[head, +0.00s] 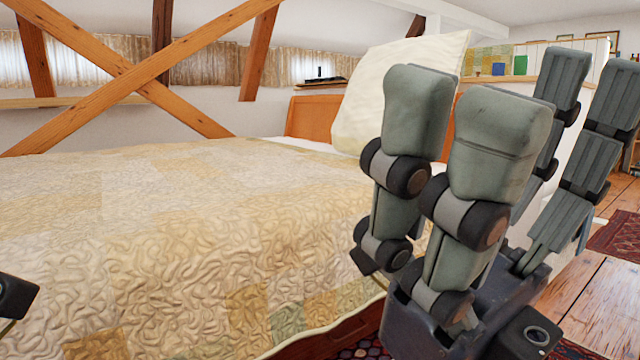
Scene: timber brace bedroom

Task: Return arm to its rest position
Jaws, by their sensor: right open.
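My right gripper (525,95) fills the right side of the head view, close to the camera. Its grey padded, dark-jointed fingers point up and stand wide apart, with nothing held between them. It is in front of the bed's right side and hides part of the pillow and headboard. At the left edge only a small dark piece of my left arm shows; its fingers are out of the picture.
A bed with a patchwork quilt (190,230) fills the left and middle. A cream pillow (365,95) leans at its wooden headboard (312,117). Crossed timber braces (130,75) stand behind. Wooden floor (590,290) and a red rug (618,235) lie at right.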

